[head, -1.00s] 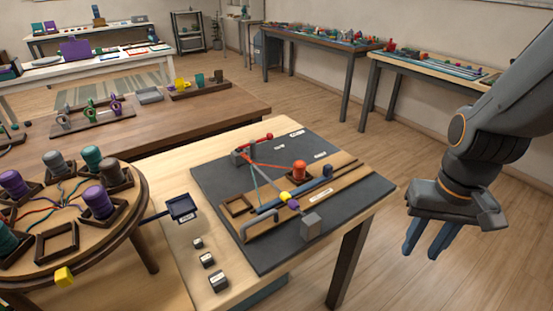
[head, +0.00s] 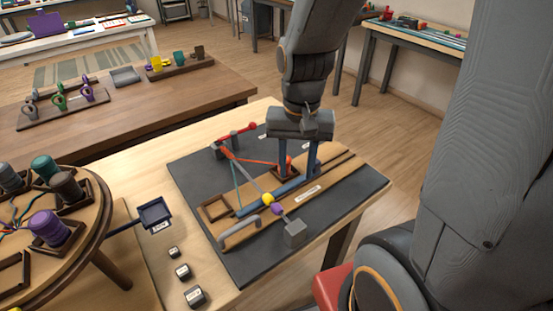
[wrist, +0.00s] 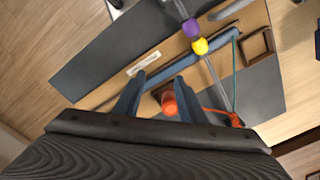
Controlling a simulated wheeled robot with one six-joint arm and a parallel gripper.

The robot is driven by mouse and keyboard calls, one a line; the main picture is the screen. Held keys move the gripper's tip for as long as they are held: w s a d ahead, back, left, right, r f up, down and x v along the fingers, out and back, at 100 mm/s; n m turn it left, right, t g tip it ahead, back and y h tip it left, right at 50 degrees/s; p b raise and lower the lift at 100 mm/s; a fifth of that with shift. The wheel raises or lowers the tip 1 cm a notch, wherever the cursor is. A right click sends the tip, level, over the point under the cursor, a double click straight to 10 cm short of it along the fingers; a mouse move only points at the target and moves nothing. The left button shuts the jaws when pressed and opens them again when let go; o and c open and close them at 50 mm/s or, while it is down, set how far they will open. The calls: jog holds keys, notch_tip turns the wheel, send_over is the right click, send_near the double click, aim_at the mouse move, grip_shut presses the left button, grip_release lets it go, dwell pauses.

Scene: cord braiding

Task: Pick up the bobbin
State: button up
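An orange-red bobbin (head: 290,161) stands in a dark square holder on the wooden strip of the grey mat. In the wrist view the bobbin (wrist: 169,103) lies between my two blue fingers, nearer the right one. My gripper (head: 296,170) is open, pointing down over the bobbin. The wrist view shows my gripper (wrist: 157,88) with a gap between the fingers; I cannot tell whether either touches the bobbin. An orange cord (head: 250,160) runs from the bobbin to the left.
A blue rod (head: 262,200), a yellow bead (head: 267,198), a purple bead (head: 278,209) and a grey block (head: 295,233) are close by on the mat. An empty square holder (head: 216,208) is to the left. A round stand (head: 103,210) with several bobbins is further left.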

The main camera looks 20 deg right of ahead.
aim_at(288, 159)
jog(key=w+r+m+p, duration=0.1)
jog(key=w+m, duration=0.1)
jog(key=m, duration=0.2)
jog(key=w+r+m+p, duration=0.1)
jog(key=w+m+p, duration=0.1)
jog(key=m, duration=0.2)
jog(key=w+r+m+p, duration=0.2)
jog(key=m, duration=0.2)
jog(key=shift+w+d, duration=0.15)
jog(key=shift+w+f+m+p, duration=0.1)
jog(key=shift+f+m+p, duration=0.25)
jog(key=shift+f, duration=0.9)
jog(key=shift+w+a+f+p, duration=0.1)
jog(key=shift+f+p, duration=0.15)
jog(key=shift+f, duration=0.6)
jog(key=shift+a+f+p, duration=0.15)
jog(key=shift+f+p, duration=0.1)
jog(key=shift+f, duration=0.65)
jog(key=shift+w+a+f+p, duration=0.1)
jog(key=shift+f+p, duration=0.15)
jog(key=shift+f, duration=0.6)
jog(key=c, duration=0.8)
jog(key=shift+c, duration=0.2)
